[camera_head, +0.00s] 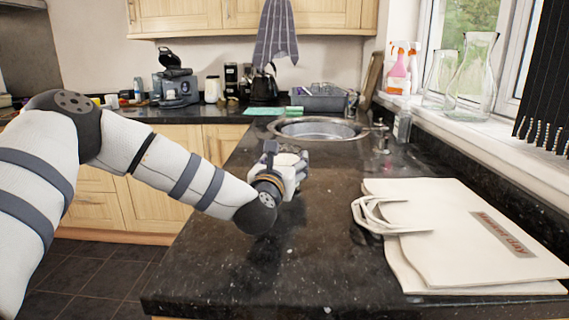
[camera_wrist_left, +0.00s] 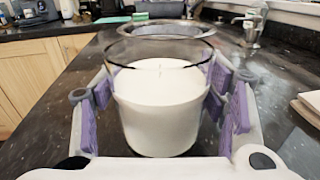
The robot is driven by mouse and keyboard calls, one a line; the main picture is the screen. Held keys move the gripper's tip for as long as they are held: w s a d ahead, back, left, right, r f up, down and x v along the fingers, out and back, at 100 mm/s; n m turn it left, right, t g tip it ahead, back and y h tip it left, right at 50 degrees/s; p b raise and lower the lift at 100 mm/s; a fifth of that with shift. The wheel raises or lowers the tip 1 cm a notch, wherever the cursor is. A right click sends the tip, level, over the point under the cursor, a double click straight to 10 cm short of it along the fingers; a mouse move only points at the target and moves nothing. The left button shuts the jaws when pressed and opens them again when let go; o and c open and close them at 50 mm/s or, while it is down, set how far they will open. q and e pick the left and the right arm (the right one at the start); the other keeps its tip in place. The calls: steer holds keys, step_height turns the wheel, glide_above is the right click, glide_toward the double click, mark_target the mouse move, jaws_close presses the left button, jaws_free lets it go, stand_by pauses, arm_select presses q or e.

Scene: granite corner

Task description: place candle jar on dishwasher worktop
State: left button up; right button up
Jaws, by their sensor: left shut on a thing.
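The candle jar (camera_wrist_left: 160,105) is a clear glass with white wax and a wick, upright in the left wrist view. My left gripper (camera_head: 283,168) is shut on it, its purple-padded fingers on both sides of the glass. In the head view only a small part of the jar (camera_head: 287,159) shows, behind the gripper. The jar is over the dark granite worktop (camera_head: 300,245), in front of the sink; I cannot tell whether its base touches the stone. My right gripper is not in view.
A round sink (camera_head: 318,129) lies behind the jar, with a tap (camera_head: 380,137) to its right. A cream tote bag (camera_head: 465,235) lies flat on the right of the worktop. Glass vases (camera_head: 473,78) stand on the windowsill. The worktop's front middle is clear.

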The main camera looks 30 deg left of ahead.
arm_select(q)
steer(key=shift+f, duration=0.1)
steer(key=o, duration=1.5)
steer(key=shift+s+d+r, duration=0.1)
steer(key=shift+s+r, duration=0.1)
steer(key=shift+r, duration=0.15)
steer(key=v, duration=1.1)
steer(key=shift+s+d+f+p, duration=0.1)
steer(key=shift+s+f+p, duration=0.1)
steer(key=shift+s+p, duration=0.15)
